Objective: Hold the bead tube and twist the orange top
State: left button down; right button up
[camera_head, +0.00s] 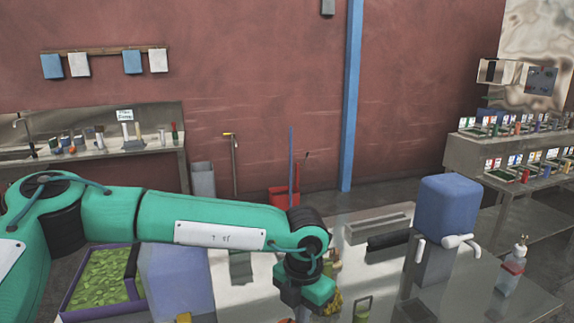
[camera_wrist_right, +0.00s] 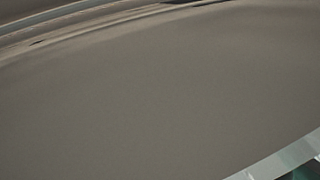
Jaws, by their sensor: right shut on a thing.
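My left arm reaches in from the left in the head view, and its gripper (camera_head: 305,292) points down over the bench. Its fingertips are hidden or cut off at the lower edge, so I cannot see whether it is open or what it holds. I cannot make out the bead tube or its orange top for sure. My right gripper does not show in the head view. The right wrist view shows mostly a blurred plain grey surface, with no clear fingers or held thing.
A purple-edged tray of green pieces (camera_head: 100,280) and a blue block (camera_head: 175,280) are left of the gripper. A green-topped item (camera_head: 362,309) stands right of it. A blue-topped dispenser (camera_head: 449,205) and a pump bottle (camera_head: 512,268) are farther right. A red bin (camera_head: 283,197) stands behind.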

pick_arm(q)
jog(key=shift+w+a, duration=0.2)
jog(key=shift+a, duration=0.05)
jog(key=shift+w+a, duration=0.4)
dwell(0.4)
jog(key=shift+a+f, duration=0.1)
jog(key=shift+f, duration=0.1)
dwell(0.3)
jog(key=shift+w, duration=0.15)
notch_tip(320, 180, up, 6)
jog(key=shift+w+r, duration=0.15)
jog(key=shift+w, duration=0.2)
dwell(0.4)
